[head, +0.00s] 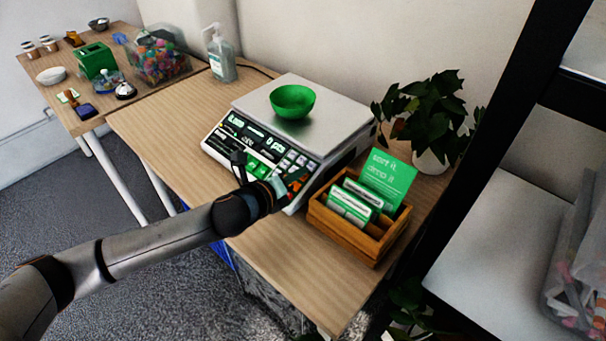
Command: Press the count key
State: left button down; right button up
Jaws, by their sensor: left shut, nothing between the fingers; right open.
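A counting scale (283,130) stands on the wooden table, with a steel plate on top and a sloped front panel with displays and keys. A green bowl (292,101) sits on its plate. My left gripper (240,164) is shut and empty, with its dark fingertips over the front panel by the key area (268,162). I cannot tell whether it touches a key. The key labels are too small to read, and the gripper and wrist hide part of the panel, so I cannot single out the count key. My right gripper is out of view.
A wooden box (352,237) with green and white cards stands right of the scale, near a potted plant (428,115). A pump bottle (220,55) stands behind left. A clear bin (160,60) and small items fill the far-left table. A dark-framed shelf is at right.

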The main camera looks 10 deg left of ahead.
pick_arm(q)
jog(key=shift+w+d+f, duration=0.1)
jog(key=shift+f, duration=0.3)
dwell(0.5)
jog(key=shift+s+a+r+p, duration=0.1)
jog(key=shift+s+r+p, duration=0.05)
jog(key=shift+r+p, duration=0.3)
jog(key=shift+s+a+r+p, duration=0.1)
jog(key=shift+r+p, duration=0.2)
jog(key=shift+p, duration=0.2)
jog(key=r+p, duration=0.1)
jog(key=s+r+p, duration=0.1)
jog(key=r+p, duration=0.1)
jog(key=a+r+p, duration=0.1)
jog(key=p, duration=0.1)
jog(key=shift+s+r, duration=0.3)
jog(key=shift+s, duration=0.1)
dwell(0.5)
